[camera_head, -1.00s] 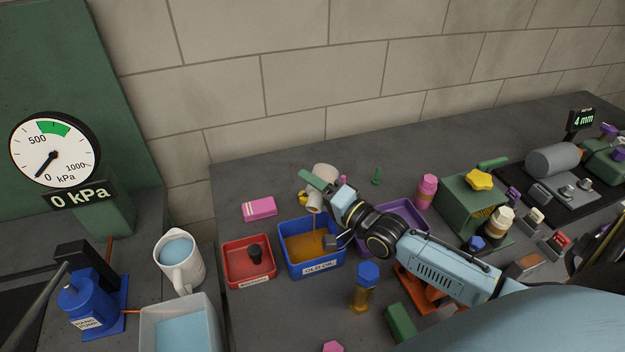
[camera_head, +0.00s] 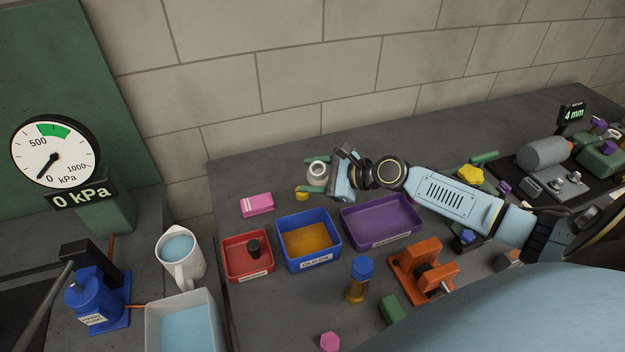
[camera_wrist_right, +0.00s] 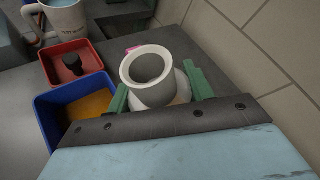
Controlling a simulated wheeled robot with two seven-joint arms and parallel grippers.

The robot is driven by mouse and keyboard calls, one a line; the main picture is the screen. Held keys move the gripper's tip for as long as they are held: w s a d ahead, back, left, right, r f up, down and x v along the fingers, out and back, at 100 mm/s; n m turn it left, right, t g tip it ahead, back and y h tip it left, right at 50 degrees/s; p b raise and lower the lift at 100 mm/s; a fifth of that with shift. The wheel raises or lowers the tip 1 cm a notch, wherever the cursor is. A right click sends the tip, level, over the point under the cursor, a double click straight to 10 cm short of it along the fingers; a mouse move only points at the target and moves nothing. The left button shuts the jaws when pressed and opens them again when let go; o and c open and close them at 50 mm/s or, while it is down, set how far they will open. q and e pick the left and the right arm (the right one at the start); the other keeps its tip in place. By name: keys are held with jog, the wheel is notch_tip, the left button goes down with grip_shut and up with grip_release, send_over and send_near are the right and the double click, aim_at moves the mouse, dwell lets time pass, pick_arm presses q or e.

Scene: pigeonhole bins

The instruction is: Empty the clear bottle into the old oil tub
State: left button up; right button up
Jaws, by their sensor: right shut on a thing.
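The old oil tub is a blue bin (camera_head: 318,268) labelled "OLD OIL" with amber liquid in it; its corner also shows in the right wrist view (camera_wrist_right: 44,108). My right gripper (camera_head: 317,174) is shut on the clear bottle (camera_head: 318,167), behind the blue tub. In the right wrist view the bottle (camera_wrist_right: 151,70) looks whitish, its open mouth facing the camera, between the green fingers of my right gripper (camera_wrist_right: 158,95). No liquid shows in its neck, and no stream falls from it. My left gripper is not in view.
A red bin (camera_head: 247,268) with a dark knob stands left of the blue tub, a purple bin (camera_head: 385,236) right of it. A pink box (camera_head: 257,204) lies behind. A blue-capped amber bottle (camera_head: 360,278) and an orange vise (camera_head: 423,268) stand in front.

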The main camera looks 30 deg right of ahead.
notch_tip(320, 180, up, 2)
jog(key=shift+w+r+m+p, duration=0.1)
jog(key=shift+r+m+p, duration=0.15)
jog(key=shift+m+p, duration=0.35)
jog(key=shift+f+m+g+y, duration=0.4)
jog(key=shift+m+g+y, duration=0.1)
jog(key=shift+y, duration=0.1)
jog(key=shift+a+f+m+g+y+p, duration=0.15)
jog(key=shift+m+g+y+p, duration=0.2)
jog(key=shift+m, duration=0.25)
jog(key=shift+f, duration=0.15)
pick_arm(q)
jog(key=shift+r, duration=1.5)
pick_arm(e)
jog(key=w+d+r, duration=0.3)
jog(key=d+r, duration=0.1)
jog(key=shift+w+d, duration=0.3)
jog(key=shift+d, duration=0.1)
